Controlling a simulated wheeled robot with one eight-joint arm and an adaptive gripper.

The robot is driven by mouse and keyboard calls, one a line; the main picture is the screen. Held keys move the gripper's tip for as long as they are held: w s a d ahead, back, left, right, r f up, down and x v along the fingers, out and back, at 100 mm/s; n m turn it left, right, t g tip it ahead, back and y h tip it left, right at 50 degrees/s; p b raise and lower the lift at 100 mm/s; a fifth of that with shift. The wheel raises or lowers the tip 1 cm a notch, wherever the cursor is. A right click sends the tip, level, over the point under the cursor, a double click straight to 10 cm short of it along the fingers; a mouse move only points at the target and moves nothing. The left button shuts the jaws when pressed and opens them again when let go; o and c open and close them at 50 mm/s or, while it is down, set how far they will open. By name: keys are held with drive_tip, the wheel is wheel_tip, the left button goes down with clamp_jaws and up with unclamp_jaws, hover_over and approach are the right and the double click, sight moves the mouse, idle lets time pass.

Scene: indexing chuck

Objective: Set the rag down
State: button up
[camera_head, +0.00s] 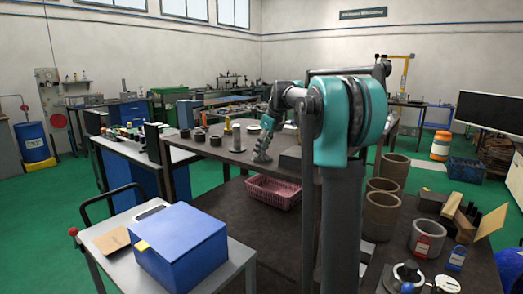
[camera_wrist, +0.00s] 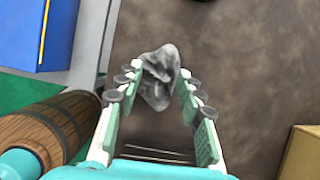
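The rag is a grey crumpled lump (camera_wrist: 158,72) in the upper middle of the wrist view. My gripper (camera_wrist: 158,80) has its green-padded fingers on either side of the rag near their tips, and the rag fills the gap between them. Brown-grey surface shows behind the rag; how far below it lies is unclear. In the head view my arm reaches over the dark workbench (camera_head: 222,152). The rag cannot be made out there.
A wooden barrel-like cylinder (camera_wrist: 45,135) lies left of the fingers. A blue box (camera_wrist: 38,32) is at upper left and a tan box (camera_wrist: 302,153) at lower right. In the head view a pink basket (camera_head: 272,192) stands below the bench top. Brown surface right of the rag is clear.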

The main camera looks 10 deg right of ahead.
drive_tip(key=v, duration=1.1)
drive_tip(key=shift+r, duration=0.35)
drive_tip(key=shift+s+d, duration=0.1)
drive_tip(key=shift+s, duration=0.05)
